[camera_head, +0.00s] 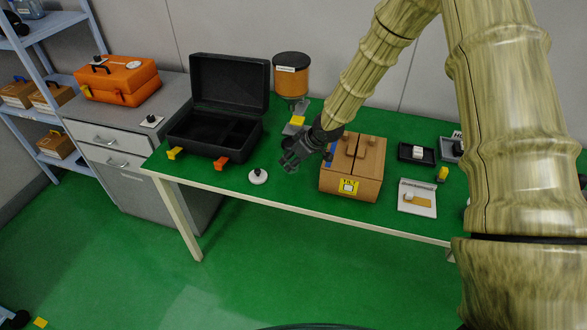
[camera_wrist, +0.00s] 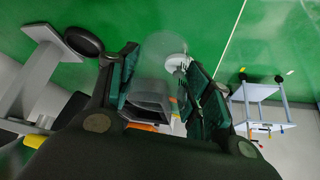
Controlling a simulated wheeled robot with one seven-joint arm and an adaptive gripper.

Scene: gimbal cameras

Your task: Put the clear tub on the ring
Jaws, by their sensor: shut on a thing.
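My gripper (camera_head: 288,161) is above the green table, between the black case and the wooden box. In the wrist view my gripper (camera_wrist: 163,82) is shut on the clear tub (camera_wrist: 160,50), which shows only as a faint see-through shape between the fingers. The tub cannot be made out in the head view. A white round piece with a dark centre, seemingly the ring (camera_head: 258,176), lies on the table near the front edge, left of and below my gripper. It also shows in the wrist view (camera_wrist: 177,62), beyond the fingers and partly hidden by them.
The open black case (camera_head: 220,110) stands left, its yellow and orange latches facing front. The wooden box (camera_head: 352,170) is close on the right. An orange-brown canister (camera_head: 291,76) stands behind. Small trays (camera_head: 416,155) lie farther right. Bare table (camera_head: 225,178) surrounds the white piece.

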